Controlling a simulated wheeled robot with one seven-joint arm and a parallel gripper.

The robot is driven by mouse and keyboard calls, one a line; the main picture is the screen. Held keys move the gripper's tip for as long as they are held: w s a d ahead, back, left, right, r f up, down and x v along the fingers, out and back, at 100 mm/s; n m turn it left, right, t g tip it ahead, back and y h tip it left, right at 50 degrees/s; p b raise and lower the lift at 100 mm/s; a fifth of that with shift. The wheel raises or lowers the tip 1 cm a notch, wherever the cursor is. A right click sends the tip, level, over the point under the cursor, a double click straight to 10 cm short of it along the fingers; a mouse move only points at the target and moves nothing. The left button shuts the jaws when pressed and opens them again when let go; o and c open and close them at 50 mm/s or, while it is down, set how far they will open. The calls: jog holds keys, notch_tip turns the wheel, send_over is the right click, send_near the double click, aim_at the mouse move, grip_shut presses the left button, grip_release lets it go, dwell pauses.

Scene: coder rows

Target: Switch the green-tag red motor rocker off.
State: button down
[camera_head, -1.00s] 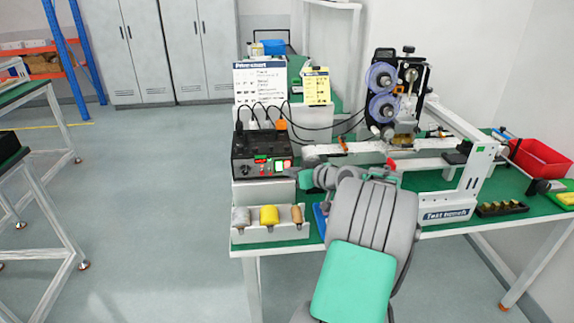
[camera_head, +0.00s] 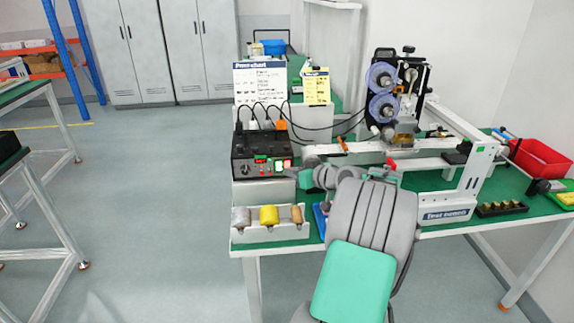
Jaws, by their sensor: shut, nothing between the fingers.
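The black control box (camera_head: 260,155) stands on a pale block at the left end of the green-topped bench. The tag lettering is too small to read. My gripper (camera_head: 301,177) is at the end of my grey arm, just right of and slightly below the rocker, pointing left toward the box. It is shut and empty. I cannot tell whether its tips touch the rocker, and my arm hides part of the bench behind it.
A white holder (camera_head: 270,234) with grey, yellow and tan handles sits below the box. A printing machine with purple reels (camera_head: 383,90) and a white rail frame fill the bench's middle. Black cables run behind the box. A red bin (camera_head: 541,158) is at the right.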

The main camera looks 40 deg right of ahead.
jog(key=shift+w+d+r, duration=0.1)
jog(key=shift+w+d, duration=0.1)
jog(key=shift+w, duration=0.2)
jog(key=shift+w+d, duration=0.2)
jog(key=shift+w, duration=0.05)
dwell(0.7)
jog(key=shift+s+b, duration=0.1)
jog(key=shift+b, duration=0.2)
jog(key=shift+s+a+b, duration=0.35)
jog(key=shift+s+a, duration=0.05)
jog(key=shift+s, duration=0.15)
jog(key=shift+s+a+f+b, duration=0.25)
jog(key=shift+s+a+b, duration=0.4)
jog(key=shift+s, duration=0.4)
jog(key=shift+s+a+f+b, duration=0.25)
jog(key=shift+s+a+b, duration=0.15)
jog(key=shift+s+a, duration=0.5)
jog(key=shift+s+d, duration=0.1)
jog(key=shift+d, duration=0.05)
